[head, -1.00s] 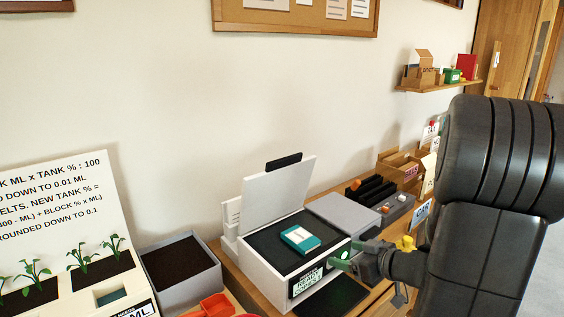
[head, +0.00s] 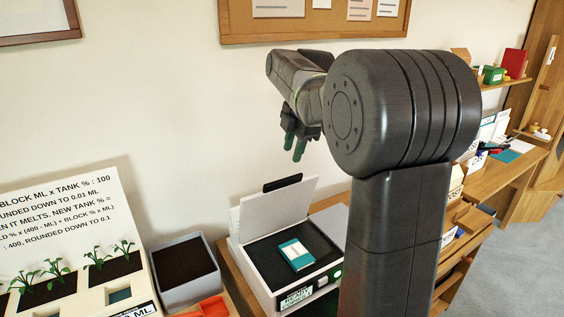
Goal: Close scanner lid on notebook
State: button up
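The scanner (head: 277,285) is a white box with a dark bed. Its lid (head: 277,209) stands raised at the back, tilted away, with a black handle (head: 282,183) on its top edge. A teal notebook (head: 296,254) with a pale label lies flat on the dark bed. My gripper (head: 294,150) hangs above and slightly right of the raised lid, green fingers pointing down and apart from it. The two fingers show a narrow gap, with nothing seen between them. My arm hides the area right of the scanner.
A grey bin of dark soil (head: 185,272) stands left of the scanner. A white planter board with text (head: 65,225) is further left. An orange-red object (head: 211,306) lies at the front. A wall shelf (head: 510,82) and a desk (head: 515,170) are at the right.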

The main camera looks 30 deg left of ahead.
aim_at(284, 179)
jog(key=shift+t+h, duration=0.3)
jog(key=x, duration=0.4)
jog(key=a+p+x, duration=0.1)
jog(key=x, duration=0.7)
jog(key=shift+w+a+r, duration=0.15)
jog(key=shift+w+r, duration=0.05)
grip_shut()
